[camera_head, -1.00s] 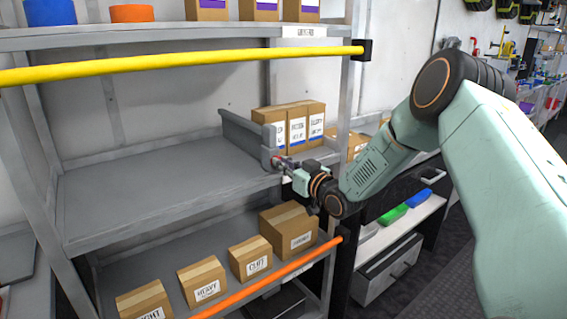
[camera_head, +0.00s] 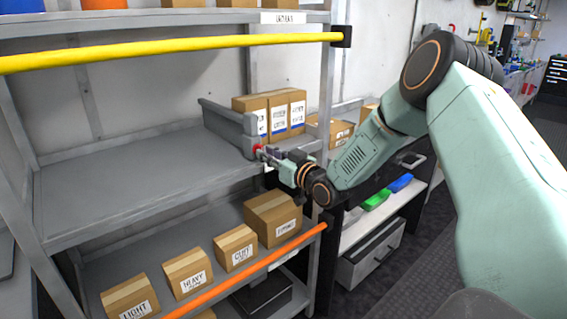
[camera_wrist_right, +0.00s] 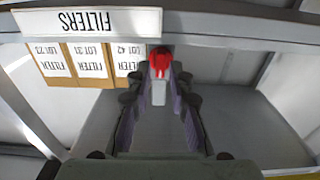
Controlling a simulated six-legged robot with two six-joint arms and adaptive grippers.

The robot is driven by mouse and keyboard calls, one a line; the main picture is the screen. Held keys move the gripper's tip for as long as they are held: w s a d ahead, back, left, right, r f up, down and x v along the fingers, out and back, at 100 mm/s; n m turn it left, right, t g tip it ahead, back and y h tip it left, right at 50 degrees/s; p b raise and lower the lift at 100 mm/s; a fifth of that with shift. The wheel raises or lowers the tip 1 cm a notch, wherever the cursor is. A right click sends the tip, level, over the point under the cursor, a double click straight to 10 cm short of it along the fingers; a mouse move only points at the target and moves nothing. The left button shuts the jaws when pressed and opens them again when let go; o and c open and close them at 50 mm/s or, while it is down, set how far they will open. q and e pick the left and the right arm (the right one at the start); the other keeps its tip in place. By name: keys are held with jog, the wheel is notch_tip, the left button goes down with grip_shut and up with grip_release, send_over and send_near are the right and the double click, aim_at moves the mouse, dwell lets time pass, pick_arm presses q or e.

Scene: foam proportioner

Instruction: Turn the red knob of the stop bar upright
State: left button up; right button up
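The red knob (camera_head: 258,149) sits at the front end of a grey bar-like piece (camera_head: 228,124) on the middle shelf, beside cardboard boxes. I take this piece to be the stop bar. In the right wrist view the red knob (camera_wrist_right: 159,60) is between the fingertips, with a pale grey tab below it. My right gripper (camera_head: 270,153) reaches the knob from the right. In the wrist view its fingers (camera_wrist_right: 160,78) stand apart on both sides of the knob. Firm contact cannot be made out. My left gripper is not in view.
A yellow bar (camera_head: 170,50) crosses the upper shelf and an orange bar (camera_head: 250,268) the lower one. Boxes labelled FILTERS (camera_wrist_right: 90,62) stand close to the knob. Boxes (camera_head: 235,247) line the lower shelf. The middle shelf (camera_head: 120,190) is bare to the left.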

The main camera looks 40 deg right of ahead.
jog(key=s+d, duration=0.1)
jog(key=s, duration=0.9)
jog(key=shift+s, duration=0.3)
jog(key=shift+s, duration=0.1)
jog(key=shift+a, duration=0.1)
dwell(0.6)
